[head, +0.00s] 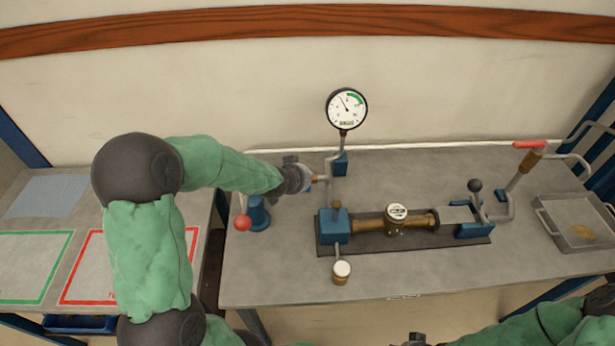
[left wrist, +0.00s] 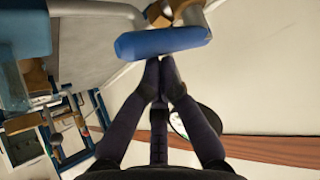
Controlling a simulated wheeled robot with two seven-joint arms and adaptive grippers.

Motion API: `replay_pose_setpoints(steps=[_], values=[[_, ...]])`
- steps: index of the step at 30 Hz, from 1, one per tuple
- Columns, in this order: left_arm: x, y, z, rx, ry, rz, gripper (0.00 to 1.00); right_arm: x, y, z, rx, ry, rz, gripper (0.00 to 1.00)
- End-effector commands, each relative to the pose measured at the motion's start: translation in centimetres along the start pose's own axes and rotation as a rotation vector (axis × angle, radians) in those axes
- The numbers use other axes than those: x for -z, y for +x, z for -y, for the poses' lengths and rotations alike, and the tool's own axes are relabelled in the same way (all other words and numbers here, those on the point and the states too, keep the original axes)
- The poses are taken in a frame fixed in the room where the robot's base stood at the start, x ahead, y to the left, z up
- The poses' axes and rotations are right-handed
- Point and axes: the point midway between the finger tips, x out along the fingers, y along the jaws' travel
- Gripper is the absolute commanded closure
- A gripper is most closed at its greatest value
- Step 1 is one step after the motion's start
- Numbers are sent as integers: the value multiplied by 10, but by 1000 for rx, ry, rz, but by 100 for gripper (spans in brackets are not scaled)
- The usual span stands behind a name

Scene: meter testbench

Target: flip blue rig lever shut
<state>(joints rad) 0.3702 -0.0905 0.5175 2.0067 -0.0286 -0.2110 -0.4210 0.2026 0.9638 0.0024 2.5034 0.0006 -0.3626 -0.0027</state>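The blue lever handle (left wrist: 163,41) lies across the upper middle of the left wrist view, on a brass valve fitting (left wrist: 180,10) on a grey pipe. In the head view, my left gripper (head: 303,178) is at this valve and mostly hides the handle. In the left wrist view, the fingertips of my left gripper (left wrist: 160,72) are together just below the handle, with nothing seen between them. I cannot tell whether they touch it. Only a dark bit of my right gripper (head: 415,341) shows at the bottom edge of the head view.
A pressure gauge (head: 346,108) stands above the valve. A red-knobbed lever (head: 243,222) is left of it. The meter rig (head: 397,213) with its black-knobbed clamp (head: 475,186) is to the right. A red-handled valve (head: 529,144) and metal tray (head: 578,222) are at far right.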

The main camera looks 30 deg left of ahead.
Motion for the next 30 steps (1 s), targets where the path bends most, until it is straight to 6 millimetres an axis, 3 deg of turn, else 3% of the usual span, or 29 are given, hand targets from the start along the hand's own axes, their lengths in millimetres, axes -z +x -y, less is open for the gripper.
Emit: replay_pose_setpoints(steps=[24,30], values=[[0,0,0,0,0,1,100,0,1,0,0,0,0,60],[9,0,3,1,0,-1,100,0,-3,1,0,0,0,60]])
